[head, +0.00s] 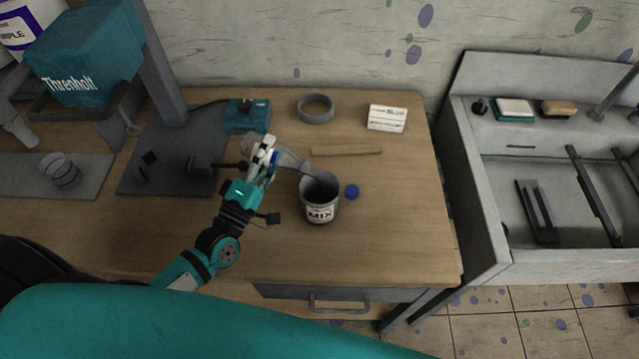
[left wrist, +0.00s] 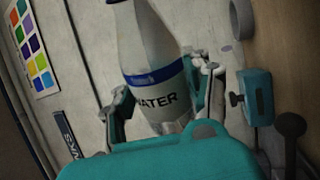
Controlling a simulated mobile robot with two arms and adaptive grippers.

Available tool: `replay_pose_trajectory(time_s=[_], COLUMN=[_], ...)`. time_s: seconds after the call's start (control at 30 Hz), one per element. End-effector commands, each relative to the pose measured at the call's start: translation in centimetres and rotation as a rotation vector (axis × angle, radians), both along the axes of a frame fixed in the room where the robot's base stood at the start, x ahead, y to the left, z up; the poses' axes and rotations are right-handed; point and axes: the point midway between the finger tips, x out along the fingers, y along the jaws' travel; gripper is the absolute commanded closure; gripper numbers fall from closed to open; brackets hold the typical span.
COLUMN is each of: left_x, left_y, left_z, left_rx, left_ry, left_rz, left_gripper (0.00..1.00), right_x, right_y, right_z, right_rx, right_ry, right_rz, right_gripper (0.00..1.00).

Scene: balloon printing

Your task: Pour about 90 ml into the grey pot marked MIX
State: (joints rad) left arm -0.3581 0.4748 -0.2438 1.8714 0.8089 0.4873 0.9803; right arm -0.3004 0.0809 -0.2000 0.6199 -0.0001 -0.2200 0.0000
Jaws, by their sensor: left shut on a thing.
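The grey pot marked MIX (head: 320,212) stands upright on the wooden table, its dark opening facing up. My left gripper (head: 263,160) is left of the pot and shut on a clear bottle (head: 289,160). The left wrist view shows the bottle (left wrist: 160,95) with a blue band and the word WATER between the fingers (left wrist: 165,100). In the head view the bottle is tipped, its neck toward the pot. A thin line runs from its mouth to the pot's opening, seemingly liquid. The level inside the pot cannot be told. My right gripper is not in view.
A blue cap (head: 352,192) lies just right of the pot. Behind are a grey ring (head: 315,108), a flat wooden stick (head: 346,151), a white card (head: 387,119) and a teal device (head: 247,115). The table's front right is clear.

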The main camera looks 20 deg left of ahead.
Motion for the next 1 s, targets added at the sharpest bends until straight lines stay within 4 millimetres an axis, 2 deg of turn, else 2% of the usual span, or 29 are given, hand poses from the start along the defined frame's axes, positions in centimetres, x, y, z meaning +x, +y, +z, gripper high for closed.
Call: replay_pose_trajectory(time_s=[0.67,0.73,0.83,0.9,1.0], left_x=[0.0,0.0,0.0,0.0,0.0], left_y=[-0.1,-0.1,0.2,0.2,0.3], left_z=[0.6,-0.4,-3.0,-3.3,-2.8], left_rx=[0.053,0.018,-0.175,-0.270,-0.291], left_ry=[-0.007,-0.003,0.017,0.026,0.028], left_rz=[0.000,0.000,0.001,0.000,0.000], left_gripper=[0.87,0.87,0.87,0.87,0.87], right_x=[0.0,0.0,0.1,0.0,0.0], right_y=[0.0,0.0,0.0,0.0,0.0], right_z=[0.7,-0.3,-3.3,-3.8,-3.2], right_rx=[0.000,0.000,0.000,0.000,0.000], right_ry=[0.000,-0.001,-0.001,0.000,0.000], right_rz=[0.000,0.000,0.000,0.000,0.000], right_gripper=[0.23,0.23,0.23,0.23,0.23])
